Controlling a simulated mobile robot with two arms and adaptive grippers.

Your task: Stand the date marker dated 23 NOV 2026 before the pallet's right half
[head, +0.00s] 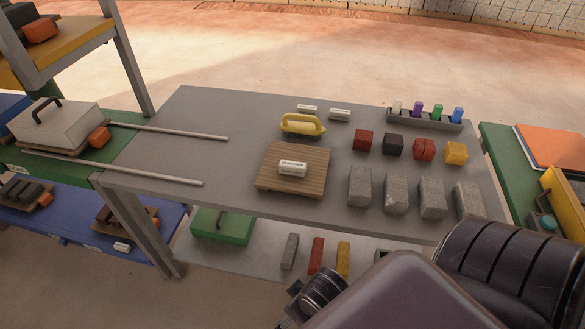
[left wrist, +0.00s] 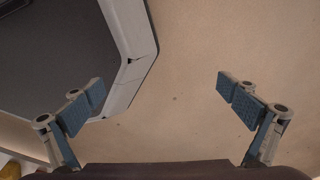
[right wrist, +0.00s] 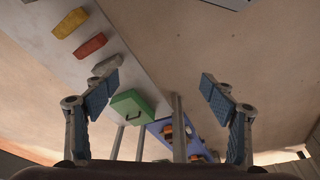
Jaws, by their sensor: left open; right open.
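The wooden pallet (head: 268,181) lies on the grey table. A white date marker (head: 292,168) with dark print lies on it. Two more white markers, a left one (head: 307,107) and a right one (head: 340,114), lie behind a yellow-handled tool (head: 302,124). The print on all of them is too small to read. My left gripper (left wrist: 163,95) is open and empty in the left wrist view, above bare floor. My right gripper (right wrist: 161,84) is open and empty in the right wrist view, away from the tabletop. No gripper fingers show clearly in the head view.
Coloured blocks (head: 393,144) and grey blocks (head: 396,194) fill the table's right side. A rack (head: 425,121) of coloured pieces stands behind them. Two rods (head: 150,175) reach over the left edge. A small white piece (head: 122,247) lies on the blue lower-left surface. The strip left of the pallet is clear.

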